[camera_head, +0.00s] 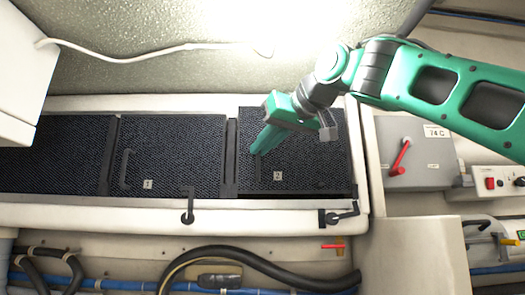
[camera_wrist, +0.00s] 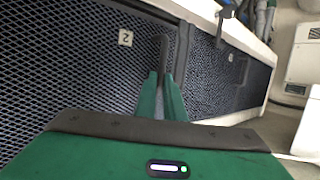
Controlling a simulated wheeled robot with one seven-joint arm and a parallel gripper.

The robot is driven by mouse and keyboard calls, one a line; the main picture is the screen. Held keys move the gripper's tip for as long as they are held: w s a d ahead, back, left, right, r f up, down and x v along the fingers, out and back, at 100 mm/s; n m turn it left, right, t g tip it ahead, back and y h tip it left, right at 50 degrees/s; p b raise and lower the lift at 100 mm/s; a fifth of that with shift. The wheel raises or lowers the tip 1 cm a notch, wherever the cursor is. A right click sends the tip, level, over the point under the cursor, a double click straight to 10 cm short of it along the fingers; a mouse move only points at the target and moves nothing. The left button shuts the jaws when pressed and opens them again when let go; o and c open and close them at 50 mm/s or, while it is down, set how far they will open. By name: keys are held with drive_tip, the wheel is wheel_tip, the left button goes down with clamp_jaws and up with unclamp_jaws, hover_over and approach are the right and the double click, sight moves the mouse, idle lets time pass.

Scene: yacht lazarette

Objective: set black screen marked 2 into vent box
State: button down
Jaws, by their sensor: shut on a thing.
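The black mesh screen marked 2 (camera_head: 308,150) lies over the right-hand bay of the white vent box (camera_head: 110,216). A dark strip shows along its lower edge; I cannot tell whether it is fully seated. My gripper (camera_head: 257,152) is at the screen's left side. In the wrist view my gripper (camera_wrist: 162,82) is shut on the screen's black bar handle (camera_wrist: 164,52), and the screen's label 2 (camera_wrist: 125,37) shows to the left of it. The fingers hide the lower part of the handle.
The screen marked 1 (camera_head: 170,155) fills the middle bay, with another dark screen (camera_head: 50,155) at left. Black latches (camera_head: 188,212) (camera_head: 342,214) sit on the front rim. A white cable (camera_head: 150,52) hangs behind. A grey switch box with red lever (camera_head: 402,155) stands at right.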

drive_tip(key=shift+f, duration=1.1)
drive_tip(key=c, duration=1.8)
unclamp_jaws()
drive_tip(key=shift+o, duration=0.2)
drive_tip(key=shift+f, duration=0.1)
drive_tip(key=v, duration=1)
drive_tip(key=shift+s+d, duration=0.25)
